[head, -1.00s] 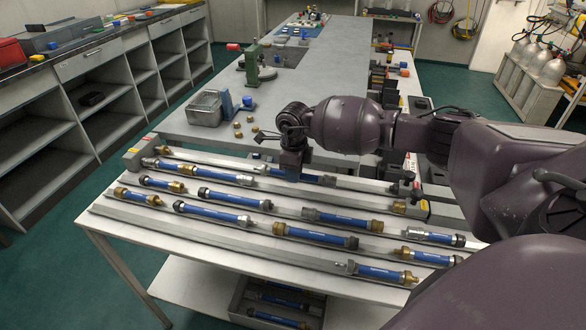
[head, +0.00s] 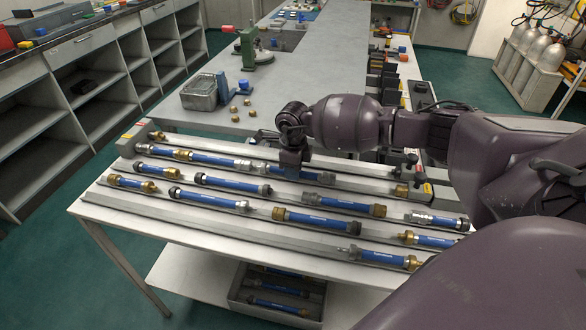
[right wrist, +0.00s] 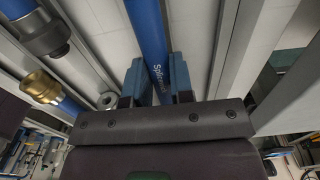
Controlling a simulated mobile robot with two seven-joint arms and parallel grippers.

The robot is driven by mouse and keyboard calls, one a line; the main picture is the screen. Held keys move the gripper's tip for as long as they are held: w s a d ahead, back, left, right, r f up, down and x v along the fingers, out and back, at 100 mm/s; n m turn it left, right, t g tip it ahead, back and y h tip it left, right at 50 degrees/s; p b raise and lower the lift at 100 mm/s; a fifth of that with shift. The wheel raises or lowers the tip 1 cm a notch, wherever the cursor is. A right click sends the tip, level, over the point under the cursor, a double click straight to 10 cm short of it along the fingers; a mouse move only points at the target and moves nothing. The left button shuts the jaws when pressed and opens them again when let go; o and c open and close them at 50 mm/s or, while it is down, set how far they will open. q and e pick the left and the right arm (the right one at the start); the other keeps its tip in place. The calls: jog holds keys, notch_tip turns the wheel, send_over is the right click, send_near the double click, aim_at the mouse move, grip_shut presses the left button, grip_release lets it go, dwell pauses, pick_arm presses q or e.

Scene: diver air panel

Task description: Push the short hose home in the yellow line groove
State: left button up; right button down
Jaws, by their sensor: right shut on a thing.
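My right gripper (head: 292,172) is shut on a short blue hose (head: 316,176), with the jaws around its middle part. In the right wrist view the blue hose (right wrist: 147,35) runs between the two blue fingers (right wrist: 157,82). The yellow line groove, with a yellow mark on its right end block (head: 427,189), lies along the back of the rack. Another blue hose (head: 220,160) lies to the left, its silver end close to the held hose. I cannot tell whether the held hose touches the groove floor or that end. My left gripper is not in view.
A bin of hoses (head: 275,297) is on the shelf below.

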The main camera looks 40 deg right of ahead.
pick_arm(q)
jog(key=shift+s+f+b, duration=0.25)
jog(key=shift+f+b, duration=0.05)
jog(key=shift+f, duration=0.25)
pick_arm(e)
jog(key=shift+w+a, duration=0.5)
jog(key=shift+w, duration=0.15)
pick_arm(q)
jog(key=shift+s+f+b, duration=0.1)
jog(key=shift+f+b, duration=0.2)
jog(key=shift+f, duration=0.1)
pick_arm(e)
jog(key=shift+w+a, duration=0.5)
jog(key=shift+w, duration=0.1)
jog(key=c, duration=0.9)
grip_release()
jog(key=shift+f, duration=0.1)
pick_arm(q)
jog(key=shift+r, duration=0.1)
pick_arm(e)
notch_tip(320, 180, up, 5)
jog(key=shift+p, duration=0.4)
notch_tip(320, 180, up, 5)
jog(key=shift+f, duration=0.1)
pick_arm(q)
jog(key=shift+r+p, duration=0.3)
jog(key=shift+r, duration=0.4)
pick_arm(e)
jog(key=shift+r, duration=0.6)
